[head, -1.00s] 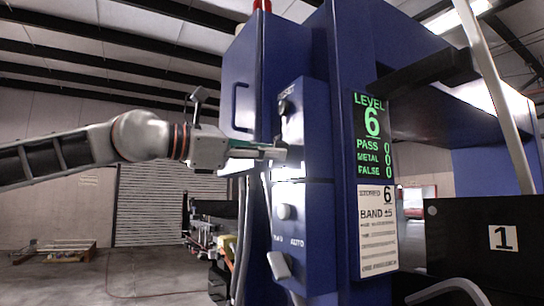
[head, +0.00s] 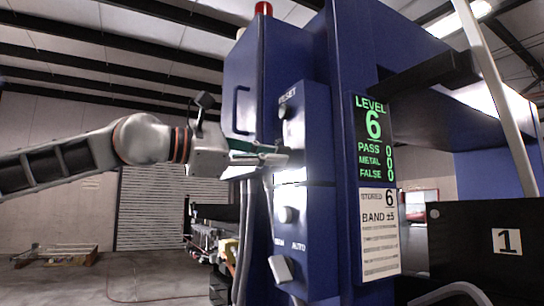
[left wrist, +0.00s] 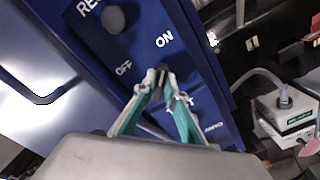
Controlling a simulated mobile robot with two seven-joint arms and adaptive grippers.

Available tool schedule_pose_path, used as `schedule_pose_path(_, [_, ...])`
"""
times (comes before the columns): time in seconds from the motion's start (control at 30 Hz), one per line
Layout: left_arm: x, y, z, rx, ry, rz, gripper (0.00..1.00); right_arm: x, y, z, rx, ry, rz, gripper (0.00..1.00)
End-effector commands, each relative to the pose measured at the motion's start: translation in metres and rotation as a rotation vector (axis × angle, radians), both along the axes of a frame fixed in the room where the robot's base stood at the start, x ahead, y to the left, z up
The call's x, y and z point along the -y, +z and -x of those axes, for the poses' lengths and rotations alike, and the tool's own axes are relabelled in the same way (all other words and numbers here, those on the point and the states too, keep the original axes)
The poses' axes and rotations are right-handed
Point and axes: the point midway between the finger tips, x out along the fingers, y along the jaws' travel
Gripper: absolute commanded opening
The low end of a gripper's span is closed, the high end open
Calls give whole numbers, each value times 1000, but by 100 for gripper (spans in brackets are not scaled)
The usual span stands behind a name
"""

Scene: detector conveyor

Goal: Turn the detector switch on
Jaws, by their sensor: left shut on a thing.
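The blue detector cabinet (head: 306,230) stands in the middle of the head view. Its front panel carries a reset knob, a switch with ON and OFF labels and a lower knob. In the left wrist view the switch (left wrist: 161,74) is a small dark piece between the fingertips, beside the ON and OFF labels. My left gripper (head: 279,158) comes in from the left and is shut on the switch; its fingers (left wrist: 160,78) hide most of it. The display (head: 374,138) is lit green with LEVEL 6 and zero counts. My right gripper is not in view.
The round reset knob (head: 284,109) is above the gripper, and a lower knob (head: 288,214) with an AUTO label is below. A black box marked 1 (head: 470,245) is at the right. Open floor lies at the left.

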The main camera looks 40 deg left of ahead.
Motion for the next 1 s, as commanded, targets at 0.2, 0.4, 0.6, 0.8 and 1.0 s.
schedule_pose_path(0.2, [0,0,0,0,-1,-2,28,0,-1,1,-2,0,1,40])
schedule_pose_path(0.4, [0,0,0,0,0,-1,28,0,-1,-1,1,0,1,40])
schedule_pose_path(0.6, [-1,0,3,1,0,1,28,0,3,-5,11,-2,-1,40])
schedule_pose_path(0.8, [-8,2,21,3,-1,2,28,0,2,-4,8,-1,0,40])
schedule_pose_path(1.0, [-19,2,49,5,-2,2,28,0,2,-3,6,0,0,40])
